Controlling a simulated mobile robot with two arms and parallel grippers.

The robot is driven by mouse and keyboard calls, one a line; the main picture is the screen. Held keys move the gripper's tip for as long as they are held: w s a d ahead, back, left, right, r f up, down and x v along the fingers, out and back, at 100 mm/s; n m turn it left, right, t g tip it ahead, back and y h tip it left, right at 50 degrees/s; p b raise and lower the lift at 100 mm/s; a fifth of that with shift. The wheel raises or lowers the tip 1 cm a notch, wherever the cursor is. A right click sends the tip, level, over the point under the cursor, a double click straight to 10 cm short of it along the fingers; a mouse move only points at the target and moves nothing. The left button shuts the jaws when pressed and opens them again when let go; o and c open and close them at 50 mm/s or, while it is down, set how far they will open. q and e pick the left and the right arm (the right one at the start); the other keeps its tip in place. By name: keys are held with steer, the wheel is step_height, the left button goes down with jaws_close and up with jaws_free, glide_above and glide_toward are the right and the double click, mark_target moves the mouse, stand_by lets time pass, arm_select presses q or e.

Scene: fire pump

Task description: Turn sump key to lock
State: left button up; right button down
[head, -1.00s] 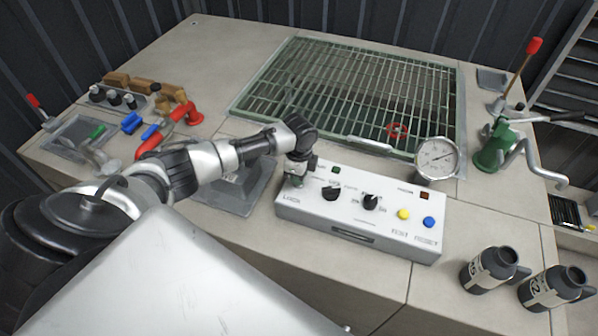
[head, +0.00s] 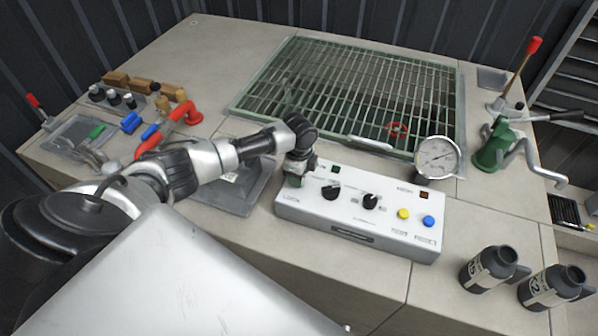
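The white control box (head: 345,226) stands on the bench, with a "LOCK" label at its left end, two black knobs (head: 331,192), a yellow button (head: 403,213) and a blue button (head: 428,221). My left gripper (head: 295,180) points down over the box's left end, just above the "LOCK" label. The sump key is not visible there; the gripper covers that spot. I cannot see whether the fingers are open or shut on anything. My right gripper is not in view.
A green-framed grate (head: 350,92) lies behind the box. A round gauge (head: 437,157) stands at the box's back right, and a green hand pump (head: 492,147) beyond. Two dark bottles (head: 488,269) stand front right. Red pipe fittings (head: 172,130) lie left.

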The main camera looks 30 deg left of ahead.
arm_select(q)
step_height(320, 180, up, 11)
steer(key=b, duration=0.2)
stand_by(0.3)
steer(key=shift+f, duration=0.1)
